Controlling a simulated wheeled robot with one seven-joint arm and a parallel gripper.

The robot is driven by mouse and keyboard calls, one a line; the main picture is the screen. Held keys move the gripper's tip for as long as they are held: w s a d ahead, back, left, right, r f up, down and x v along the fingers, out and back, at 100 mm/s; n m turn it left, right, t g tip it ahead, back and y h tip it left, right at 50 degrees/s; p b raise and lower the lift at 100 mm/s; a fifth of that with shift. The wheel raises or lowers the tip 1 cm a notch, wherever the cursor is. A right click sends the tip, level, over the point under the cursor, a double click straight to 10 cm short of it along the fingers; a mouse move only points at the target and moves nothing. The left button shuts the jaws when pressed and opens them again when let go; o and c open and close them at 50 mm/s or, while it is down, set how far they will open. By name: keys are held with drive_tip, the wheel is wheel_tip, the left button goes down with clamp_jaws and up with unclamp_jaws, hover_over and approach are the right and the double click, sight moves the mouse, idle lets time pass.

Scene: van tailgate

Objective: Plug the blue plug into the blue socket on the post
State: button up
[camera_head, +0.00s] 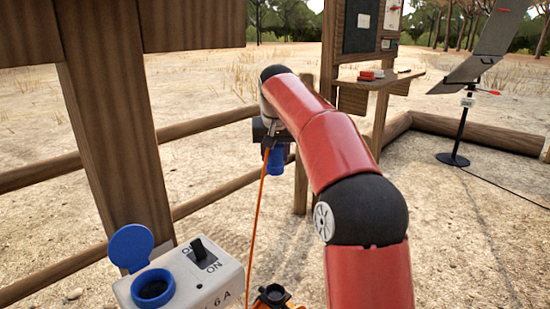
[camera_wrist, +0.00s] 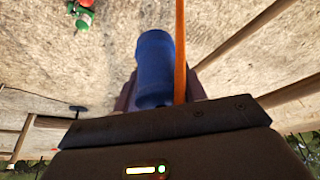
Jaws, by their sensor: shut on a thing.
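The blue plug (camera_wrist: 155,65) is in my gripper, with an orange cable (camera_wrist: 180,50) running from it. In the head view the plug (camera_head: 274,158) hangs below my gripper (camera_head: 272,140), in mid-air near the middle of the picture. The jaws are mostly hidden behind my arm and the plug. The blue socket (camera_head: 153,289) is on a light grey box at the lower left, and its round blue lid (camera_head: 131,247) stands open. The plug is apart from the socket, farther back and to the right. The box has a black switch (camera_head: 198,246) marked ON.
A thick wooden post (camera_head: 105,140) rises behind the socket box. Wooden rails (camera_head: 215,122) run behind. The orange cable (camera_head: 255,225) hangs down near an orange-and-black object (camera_head: 272,296). A board with a shelf (camera_head: 375,80) and a solar panel stand (camera_head: 460,130) are farther back.

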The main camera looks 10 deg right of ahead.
drive_tip(key=shift+s+a+f+b, duration=0.1)
drive_tip(key=shift+s+a+b, duration=0.15)
drive_tip(key=shift+a+b, duration=0.1)
drive_tip(key=s+a+b, duration=0.3)
drive_tip(key=s+a, duration=2.3)
drive_tip(key=a, duration=0.1)
drive_tip(key=shift+s, duration=0.2)
drive_tip(key=shift+f+b, duration=1.45)
drive_tip(key=shift+f, duration=0.35)
drive_tip(key=shift+f, duration=0.15)
drive_tip(key=shift+f+b, duration=0.85)
drive_tip(key=shift+f, duration=0.4)
drive_tip(key=shift+f, duration=0.2)
